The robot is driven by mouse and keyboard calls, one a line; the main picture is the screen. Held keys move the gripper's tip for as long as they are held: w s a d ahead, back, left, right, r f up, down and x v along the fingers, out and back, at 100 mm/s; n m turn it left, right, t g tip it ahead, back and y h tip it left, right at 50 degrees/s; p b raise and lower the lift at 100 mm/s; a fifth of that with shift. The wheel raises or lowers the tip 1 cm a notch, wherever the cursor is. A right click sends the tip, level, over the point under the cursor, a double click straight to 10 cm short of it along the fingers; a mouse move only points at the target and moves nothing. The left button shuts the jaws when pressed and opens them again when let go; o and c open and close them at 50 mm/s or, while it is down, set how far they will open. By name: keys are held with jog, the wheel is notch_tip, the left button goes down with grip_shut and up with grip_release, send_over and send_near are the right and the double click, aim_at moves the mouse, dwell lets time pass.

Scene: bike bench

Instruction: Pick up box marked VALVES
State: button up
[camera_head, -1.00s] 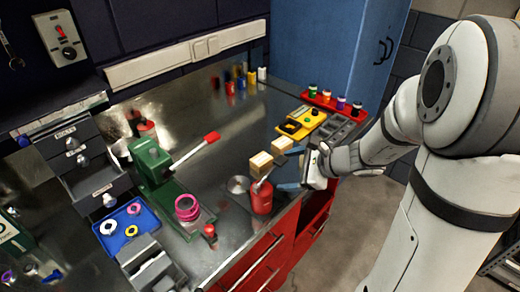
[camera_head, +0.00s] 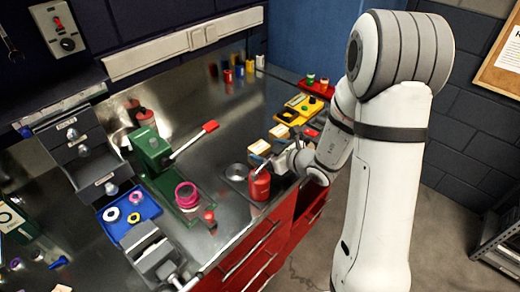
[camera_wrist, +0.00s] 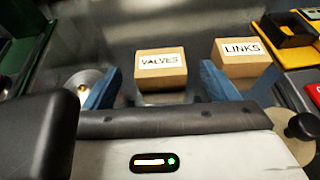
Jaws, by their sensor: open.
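The box marked VALVES (camera_wrist: 160,70) is a small tan cardboard box with a white label, standing on the metal bench top. It also shows in the head view (camera_head: 259,148). My gripper (camera_wrist: 160,72) is open, with one blue finger to the left of the VALVES box and the other to its right, between it and the box marked LINKS (camera_wrist: 241,58). The fingers look apart from the VALVES box. Its lower front is close to the gripper's dark edge. In the head view my wrist partly hides the fingers.
A round metal dish (camera_head: 236,172) and a red can (camera_head: 259,186) stand close by the boxes. A yellow tray (camera_head: 300,108) lies behind the LINKS box. A green press (camera_head: 152,152) with a red-tipped lever stands left. The bench middle is clear.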

aim_at(261, 149)
jog(key=shift+p+x, duration=0.6)
jog(key=shift+x, duration=1.7)
jog(key=shift+c, duration=0.2)
jog(key=c, duration=1)
